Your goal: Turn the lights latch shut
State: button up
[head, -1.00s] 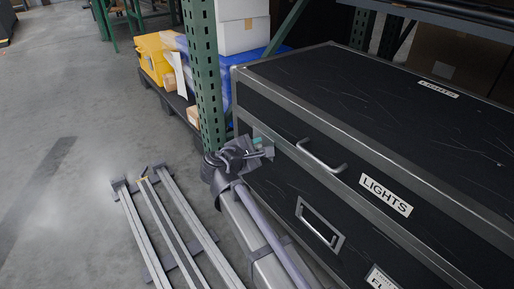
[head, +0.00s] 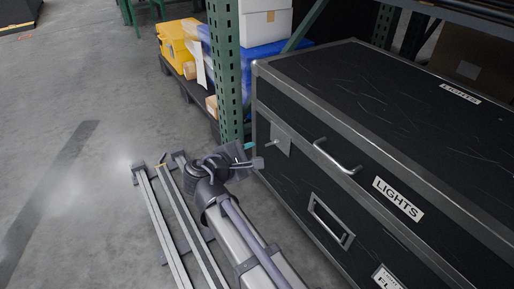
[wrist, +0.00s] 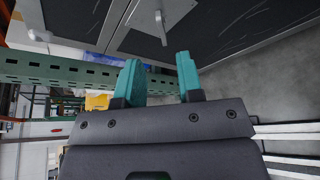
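The black LIGHTS case (head: 340,75) with grey metal edging fills the right of the head view. Its latch (head: 277,140), a grey square plate with a small metal lever, is on the front face near the left end, left of the drawer's bar handle. In the wrist view the latch (wrist: 160,24) is at the top middle, beyond my fingertips. My gripper (head: 254,155) is just left of and below the latch, apart from it. In the wrist view my gripper (wrist: 158,66) has its two teal fingers spread, with nothing between them.
A bar handle (head: 337,160) and a LIGHTS label (head: 398,199) are right of the latch. A recessed handle (head: 331,221) is on the drawer below. A green rack post (head: 226,75) stands close to the case's left end. Open concrete floor lies left.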

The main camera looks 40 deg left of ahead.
jog(key=m+g+y+p, duration=0.7)
jog(key=m+g+p, duration=0.15)
jog(key=m, duration=2.35)
send_near(272, 143)
notch_tip(272, 143, down, 2)
jog(key=shift+t, duration=0.45)
jog(key=b+x, duration=0.2)
jog(key=x, duration=0.1)
jog(key=b+x, duration=0.2)
jog(key=x, duration=0.2)
jog(key=b+x, duration=0.2)
jog(key=x, duration=0.2)
jog(key=shift+w+a+r, duration=0.1)
jog(key=shift+a+r, duration=0.15)
jog(key=shift+a, duration=0.05)
jog(key=shift+r, duration=0.15)
grip_shut()
